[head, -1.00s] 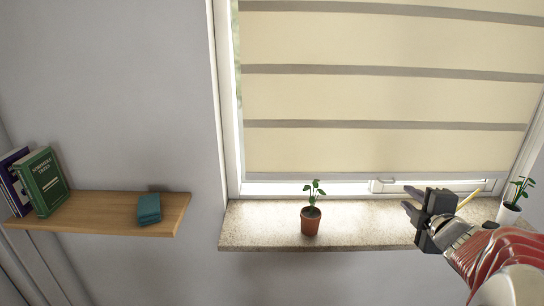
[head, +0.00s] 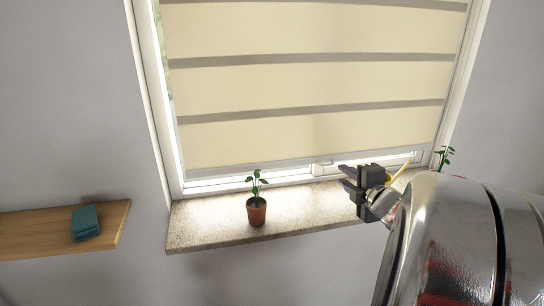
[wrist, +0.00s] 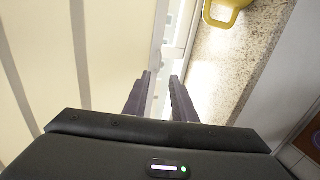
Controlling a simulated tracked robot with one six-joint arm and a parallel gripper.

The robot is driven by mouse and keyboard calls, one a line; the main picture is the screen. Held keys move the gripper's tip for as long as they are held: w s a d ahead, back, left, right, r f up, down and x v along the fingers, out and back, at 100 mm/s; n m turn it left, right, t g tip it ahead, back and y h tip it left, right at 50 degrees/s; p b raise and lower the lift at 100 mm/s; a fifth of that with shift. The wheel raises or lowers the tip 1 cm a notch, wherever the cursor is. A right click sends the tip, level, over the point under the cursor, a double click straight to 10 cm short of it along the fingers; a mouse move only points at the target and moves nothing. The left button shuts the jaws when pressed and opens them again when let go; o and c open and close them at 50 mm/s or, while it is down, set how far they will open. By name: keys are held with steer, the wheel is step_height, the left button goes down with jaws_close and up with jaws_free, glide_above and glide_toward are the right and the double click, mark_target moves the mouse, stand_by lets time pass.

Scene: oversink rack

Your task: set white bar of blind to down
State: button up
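The cream blind (head: 300,97) with grey stripes hangs over most of the window, its lower edge a little above the sill. Its pale bottom bar (head: 250,166) runs along that edge. My gripper (head: 343,178) is in front of the lower right part of the window, near bar height, fingers pointing left. In the wrist view my gripper (wrist: 160,75) has its two dark fingers apart, with nothing clearly held. The blind (wrist: 60,50) fills the left of that view, and its pale edge passes near the fingertips. I cannot tell whether they touch it.
A potted plant (head: 257,210) stands on the speckled sill (head: 205,225), left of my gripper. Another plant (head: 444,155) is partly hidden at right. A yellow object (wrist: 230,14) is on the sill. A window handle (head: 322,168) sits below the blind. A shelf (head: 40,230) holds a teal item (head: 85,222).

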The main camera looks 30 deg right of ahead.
steer(key=x, duration=1)
steer(key=shift+w, duration=0.25)
steer(key=shift+d, duration=0.1)
steer(key=shift+c, duration=0.4)
jaws_close()
steer(key=shift+f, duration=0.1)
stand_by(0.7)
